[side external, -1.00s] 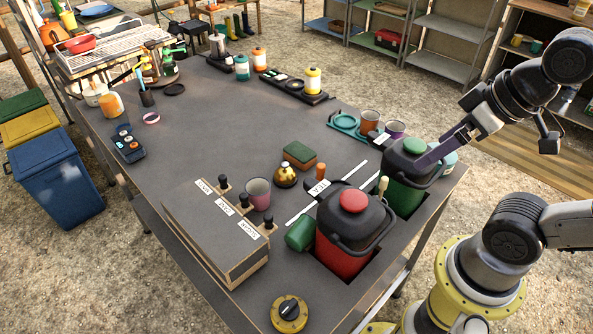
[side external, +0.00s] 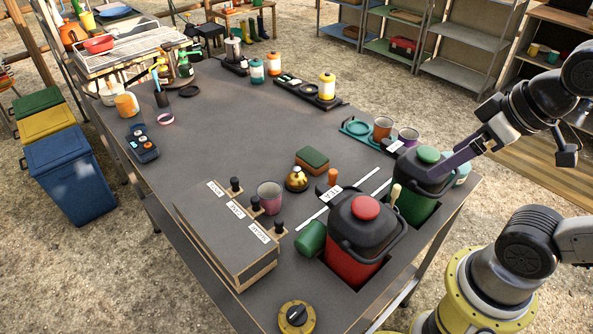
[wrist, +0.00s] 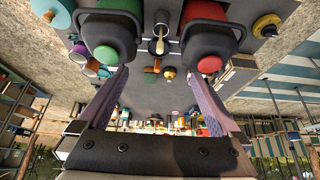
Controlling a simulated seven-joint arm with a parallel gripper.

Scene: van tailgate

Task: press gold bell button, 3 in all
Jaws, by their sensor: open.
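The gold bell (side external: 297,180) stands on the dark table, with its small button on top. It lies between the pink cup and the orange peg, in front of the green-and-brown sponge. In the wrist view the gold bell (wrist: 168,74) shows small between my fingers, beyond their tips. My gripper (side external: 440,172) has purple fingers and is at the right, by the green-lidded jug, well apart from the bell. In the wrist view my gripper (wrist: 160,75) is open, with nothing between the fingers.
The red-lidded jug (side external: 360,235) and green-lidded jug (side external: 412,200) stand in table cutouts between my arm and the bell. A box with black knobs (side external: 225,235) is left of the bell. A pink cup (side external: 270,196) stands close to it. The table's middle is clear.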

